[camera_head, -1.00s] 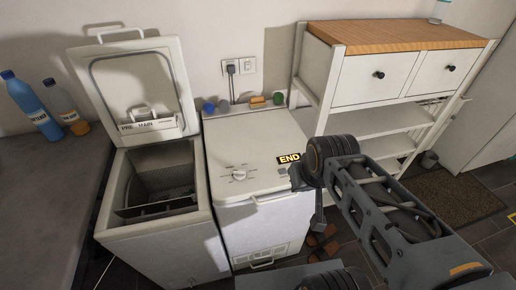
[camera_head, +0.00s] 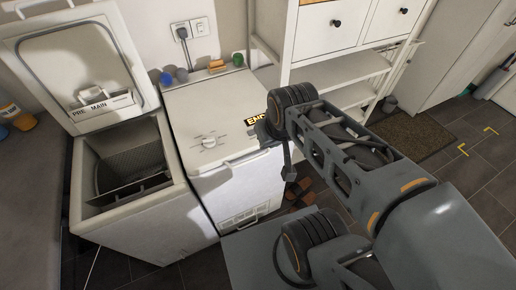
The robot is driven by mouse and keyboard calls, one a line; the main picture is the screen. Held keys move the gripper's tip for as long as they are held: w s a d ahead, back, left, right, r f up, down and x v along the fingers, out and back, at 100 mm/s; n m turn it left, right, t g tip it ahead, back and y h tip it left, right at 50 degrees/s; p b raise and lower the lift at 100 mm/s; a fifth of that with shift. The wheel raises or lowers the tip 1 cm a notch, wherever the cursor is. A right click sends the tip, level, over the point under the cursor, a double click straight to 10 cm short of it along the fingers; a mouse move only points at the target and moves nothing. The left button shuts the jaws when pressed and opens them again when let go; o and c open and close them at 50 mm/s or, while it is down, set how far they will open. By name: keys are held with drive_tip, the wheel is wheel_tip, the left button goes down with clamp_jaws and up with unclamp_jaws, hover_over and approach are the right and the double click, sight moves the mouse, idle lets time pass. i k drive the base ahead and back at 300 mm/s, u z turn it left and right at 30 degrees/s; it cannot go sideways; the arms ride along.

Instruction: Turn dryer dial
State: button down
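The dryer (camera_head: 190,110) is the white toploader with its lid shut, left of centre. Its round white dial (camera_head: 209,141) sits on the top with small markings around it. A black panel (camera_head: 254,121) with "END" in yellow is on the dryer's right side, partly hidden by my arm. My arm comes in from the lower right. My gripper (camera_head: 290,174) seems to be the small dark part hanging below the arm's joint, right of the dryer's front. It is apart from the dial, and its fingers cannot be made out.
The washer (camera_head: 150,222), lid open with a drawer marked "PRE MAIN", stands to the left. Two balls, a brush and other small items lie behind the dryer. A white shelf unit (camera_head: 318,37) stands at the right. Brown slippers (camera_head: 300,190) lie on the floor.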

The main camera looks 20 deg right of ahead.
sight(210, 142)
drive_tip(key=z, duration=0.2)
drive_tip(key=k, duration=0.4)
drive_tip(key=u, duration=1.1)
drive_tip(key=i, duration=0.6)
drive_tip(key=z, duration=0.3)
